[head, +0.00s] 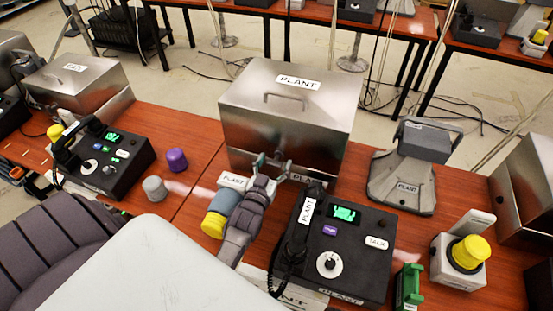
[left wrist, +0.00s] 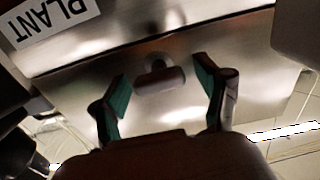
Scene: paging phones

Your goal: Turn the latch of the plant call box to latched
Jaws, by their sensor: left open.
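The plant call box (head: 285,110) is a brushed metal box with a lid handle and a PLANT label, standing on the wooden table. Its latch (left wrist: 160,76) is a small dark knob on the front face, seen in the left wrist view between my fingers. In the head view my gripper hides it. My left gripper (head: 270,163) is open in front of the box's front face, and it also shows in the left wrist view (left wrist: 166,95). Its fingertips are on either side of the latch; I cannot tell whether they touch it. My right gripper is not in view.
A black PLANT phone console (head: 345,285) with a handset stands right of my left arm. A yellow-capped cylinder (head: 214,224) lies left of it. Another console (head: 125,170) and metal box stand left.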

